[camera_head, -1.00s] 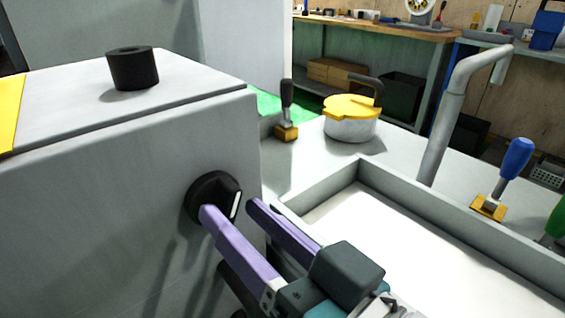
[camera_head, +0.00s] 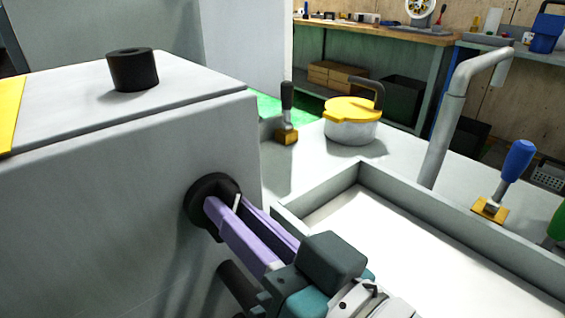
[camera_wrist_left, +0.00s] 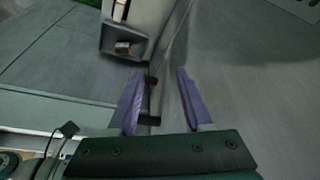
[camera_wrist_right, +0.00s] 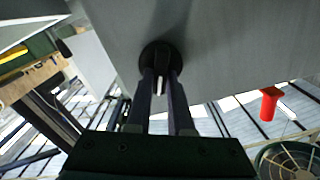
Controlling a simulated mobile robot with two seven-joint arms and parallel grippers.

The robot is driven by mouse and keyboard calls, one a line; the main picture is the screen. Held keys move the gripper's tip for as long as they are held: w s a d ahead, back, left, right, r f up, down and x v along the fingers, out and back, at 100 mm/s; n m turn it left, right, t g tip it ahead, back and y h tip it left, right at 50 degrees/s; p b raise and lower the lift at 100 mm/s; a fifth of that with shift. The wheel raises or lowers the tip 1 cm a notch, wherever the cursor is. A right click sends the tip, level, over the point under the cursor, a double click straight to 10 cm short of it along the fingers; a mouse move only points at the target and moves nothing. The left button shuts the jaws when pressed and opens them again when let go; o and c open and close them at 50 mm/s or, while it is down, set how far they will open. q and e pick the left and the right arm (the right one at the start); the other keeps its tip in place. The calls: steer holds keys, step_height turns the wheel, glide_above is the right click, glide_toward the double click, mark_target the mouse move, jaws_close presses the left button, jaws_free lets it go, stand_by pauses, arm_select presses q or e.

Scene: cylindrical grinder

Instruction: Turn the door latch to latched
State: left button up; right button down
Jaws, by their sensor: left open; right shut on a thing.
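The door latch is a round black knob (camera_head: 203,207) with a white mark, on the grey side face of the machine housing (camera_head: 110,210). My right gripper (camera_head: 228,205) reaches it from the lower right, with its purple fingers shut on the knob's raised grip. In the right wrist view the knob (camera_wrist_right: 160,60) sits between the fingertips, its white mark pointing down towards the gripper. The fingers hide part of the knob in the head view. My left gripper (camera_wrist_left: 158,95) is open and empty in the left wrist view, away from the latch.
A black cylinder (camera_head: 132,70) stands on the housing. A walled tray (camera_head: 365,176) lies right of my right gripper. Behind it are a yellow-lidded pot (camera_head: 351,122), a bent grey pipe (camera_head: 446,120) and a blue-handled tool (camera_head: 514,165). A black bar (camera_head: 236,285) juts out below the knob.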

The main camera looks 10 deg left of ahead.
steer(key=shift+s+a+n+p, duration=0.1)
steer(key=shift+n+p, duration=0.55)
steer(key=shift+n, duration=1.75)
steer(key=c, duration=0.8)
jaws_free()
steer(key=p+v, duration=0.1)
steer(key=v, duration=0.9)
